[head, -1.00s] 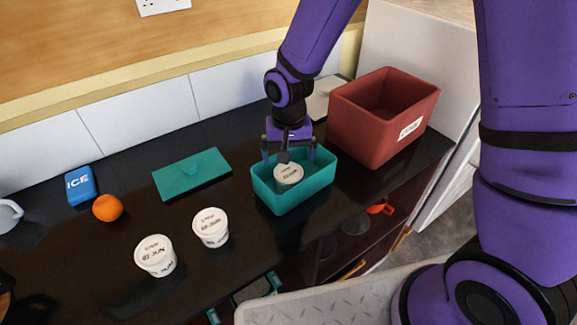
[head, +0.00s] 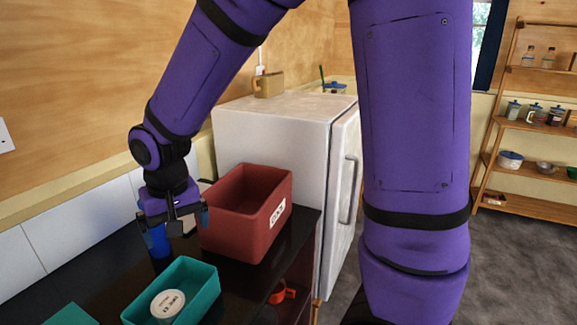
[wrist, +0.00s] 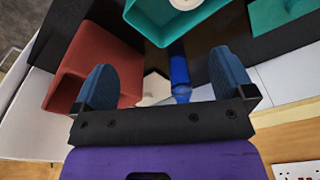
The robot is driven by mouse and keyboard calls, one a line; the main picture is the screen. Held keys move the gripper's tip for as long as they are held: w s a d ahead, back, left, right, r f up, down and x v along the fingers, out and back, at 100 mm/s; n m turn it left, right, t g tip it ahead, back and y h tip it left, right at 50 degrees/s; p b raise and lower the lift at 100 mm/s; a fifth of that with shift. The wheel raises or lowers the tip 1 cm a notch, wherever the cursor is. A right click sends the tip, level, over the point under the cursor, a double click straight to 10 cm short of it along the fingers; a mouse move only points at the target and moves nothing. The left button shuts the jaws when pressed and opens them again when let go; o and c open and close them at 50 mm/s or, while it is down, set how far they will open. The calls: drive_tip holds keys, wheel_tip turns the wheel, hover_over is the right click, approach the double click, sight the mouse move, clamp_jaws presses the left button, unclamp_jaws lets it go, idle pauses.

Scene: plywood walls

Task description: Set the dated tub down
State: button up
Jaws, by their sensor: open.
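A white round tub (head: 168,303) with dark printing on its lid sits inside the teal bin (head: 206,292); the printing is too small to read surely. In the wrist view, part of the tub (wrist: 186,3) shows in the teal bin (wrist: 146,22) at the top edge. My gripper (head: 174,218) is open and empty, its blue-padded fingers spread wide. It hangs above the dark counter, behind the teal bin and left of the red bin (head: 240,245), apart from the tub. The wrist view shows the open fingers (wrist: 168,80) with nothing gripped.
A blue upright object (wrist: 180,72) and a pale object (wrist: 155,88) stand below and beyond my fingers. A teal lid (head: 68,315) lies left of the bin. A white fridge (head: 270,140) stands behind the red bin, with a tan mug (head: 269,85) on top.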

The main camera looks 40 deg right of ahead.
drive_tip(key=s+d+r+t, duration=0.2)
drive_tip(key=s+d+r, duration=0.5)
drive_tip(key=s, duration=0.2)
drive_tip(key=s+d+r+n+t, duration=0.1)
drive_tip(key=s+d+r+t, duration=0.1)
drive_tip(key=s+d+r, duration=0.5)
drive_tip(key=shift+s+r, duration=0.6)
drive_tip(key=shift+s, duration=0.45)
